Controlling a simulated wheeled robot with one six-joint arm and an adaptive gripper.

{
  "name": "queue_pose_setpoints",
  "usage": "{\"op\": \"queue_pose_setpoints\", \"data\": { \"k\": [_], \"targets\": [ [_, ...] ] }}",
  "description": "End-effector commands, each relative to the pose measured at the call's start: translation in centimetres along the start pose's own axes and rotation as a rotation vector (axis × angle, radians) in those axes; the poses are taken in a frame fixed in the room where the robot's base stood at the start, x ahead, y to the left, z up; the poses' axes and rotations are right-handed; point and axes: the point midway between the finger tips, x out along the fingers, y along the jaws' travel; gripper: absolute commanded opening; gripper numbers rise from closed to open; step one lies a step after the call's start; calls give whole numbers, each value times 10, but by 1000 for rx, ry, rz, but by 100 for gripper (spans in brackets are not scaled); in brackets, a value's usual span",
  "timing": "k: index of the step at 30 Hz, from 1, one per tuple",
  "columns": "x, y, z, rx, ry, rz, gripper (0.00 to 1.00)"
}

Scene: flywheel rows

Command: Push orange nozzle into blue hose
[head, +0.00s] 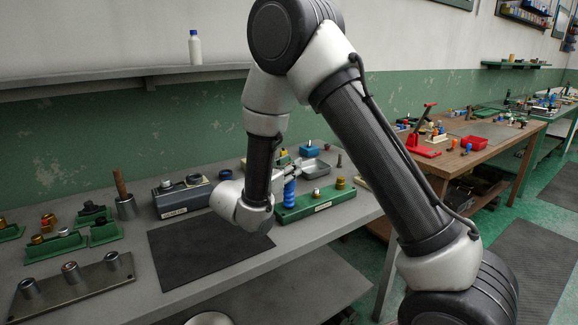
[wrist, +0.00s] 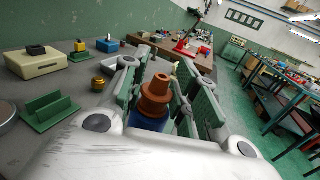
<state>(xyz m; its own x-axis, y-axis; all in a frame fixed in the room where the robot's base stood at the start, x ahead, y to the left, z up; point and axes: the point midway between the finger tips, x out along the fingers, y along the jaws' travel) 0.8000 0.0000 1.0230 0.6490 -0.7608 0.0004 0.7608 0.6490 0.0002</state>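The orange nozzle (wrist: 156,96) stands upright between the two fingers of my gripper (wrist: 158,90) in the wrist view. The blue hose (wrist: 148,123) shows directly below the nozzle. Whether the nozzle is seated in the hose or only over it cannot be told. In the head view the blue hose (head: 289,194) stands upright on a green base (head: 325,203). My gripper (head: 291,166) is at its top, and the nozzle is hidden there.
A dark mat (head: 205,252) lies in front on the grey bench. A grey box (head: 182,197) stands left of my gripper and a grey tray (head: 315,168) behind it. Brass pieces (head: 340,183) sit on the green base. Green holders and metal cylinders are at far left.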

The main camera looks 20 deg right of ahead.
Motion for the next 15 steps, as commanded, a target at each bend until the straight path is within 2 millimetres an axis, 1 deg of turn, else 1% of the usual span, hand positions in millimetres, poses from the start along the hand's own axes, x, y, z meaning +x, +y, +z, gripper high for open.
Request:
{"op": "queue_pose_setpoints", "data": {
  "k": [1, 3, 11, 15],
  "targets": [
    [0, 0, 0, -1, 1, 0, 41],
    [0, 0, 0, -1, 1, 0, 53],
    [0, 0, 0, -1, 1, 0, 53],
    [-7, 0, 0, -1, 0, 2, 53]
  ]
}}
